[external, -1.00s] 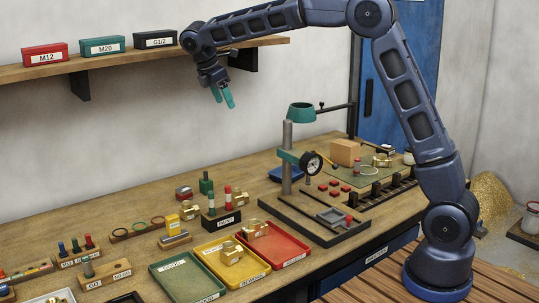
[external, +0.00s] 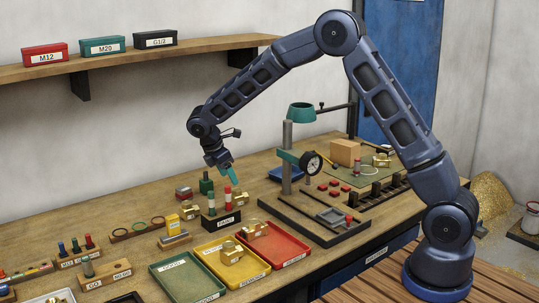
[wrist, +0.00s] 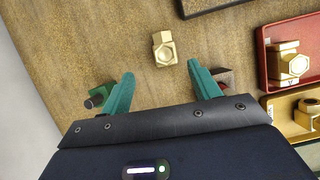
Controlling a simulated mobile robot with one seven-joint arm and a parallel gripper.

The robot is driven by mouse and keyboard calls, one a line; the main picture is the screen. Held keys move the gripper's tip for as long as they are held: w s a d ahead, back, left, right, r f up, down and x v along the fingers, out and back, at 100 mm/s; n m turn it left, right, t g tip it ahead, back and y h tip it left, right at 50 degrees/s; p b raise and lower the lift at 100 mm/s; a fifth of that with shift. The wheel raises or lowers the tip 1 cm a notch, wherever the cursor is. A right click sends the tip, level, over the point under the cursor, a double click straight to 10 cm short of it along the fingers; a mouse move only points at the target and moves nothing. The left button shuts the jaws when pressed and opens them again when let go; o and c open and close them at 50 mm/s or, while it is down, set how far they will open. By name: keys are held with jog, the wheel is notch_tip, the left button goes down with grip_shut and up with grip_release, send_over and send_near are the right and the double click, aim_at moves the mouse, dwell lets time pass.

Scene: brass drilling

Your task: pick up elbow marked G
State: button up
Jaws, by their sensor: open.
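My gripper (external: 229,174) is open and empty, pointing down above the bench beside the block of coloured pins. In the wrist view its two teal fingers (wrist: 160,71) stand well apart. A brass elbow (wrist: 165,48) lies on bare wood just beyond the fingertips, roughly centred between them; no letter on it can be read.
The drill press (external: 287,160) rises to the right. A green tray (external: 187,278) lies in front. The shelf (external: 130,62) hangs on the wall.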

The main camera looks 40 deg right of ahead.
aim_at(238, 189)
jog(key=x, duration=0.4)
jog(key=shift+d+f, duration=0.1)
jog(key=shift+f, duration=0.05)
jog(key=shift+s+x, duration=0.2)
jog(key=shift+x, duration=1.15)
jog(key=shift+s+x, duration=0.2)
jog(key=shift+x, duration=1.2)
jog(key=shift+d, duration=0.1)
jog(key=c, duration=1.2)
grip_shut()
jog(key=shift+r, duration=0.2)
